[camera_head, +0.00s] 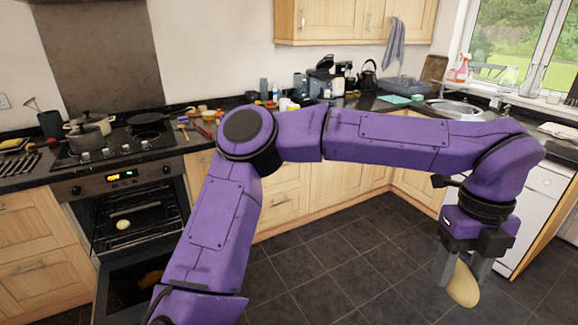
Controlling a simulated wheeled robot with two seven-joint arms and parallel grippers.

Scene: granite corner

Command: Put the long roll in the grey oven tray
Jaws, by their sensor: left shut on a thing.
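My left gripper (461,279) is at the lower right, pointing down, at the end of my purple arm. It is shut on a pale tan roll (463,288), whose lower end sticks out below the fingers. The roll hangs in the air above the dark floor tiles. The oven (118,177) at the left has its door down. Inside is a dark grey tray or rack (150,217) with a small round pale bun (123,225) on it; I cannot tell tray from rack clearly. My right gripper is not in view.
Pots (88,127) and a dark pan (146,119) stand on the hob above the oven. The lowered oven door (125,285) sticks out over the floor, an orange-brown patch showing on it. The crowded counter runs along the back to a sink (455,109). The floor (345,245) is clear.

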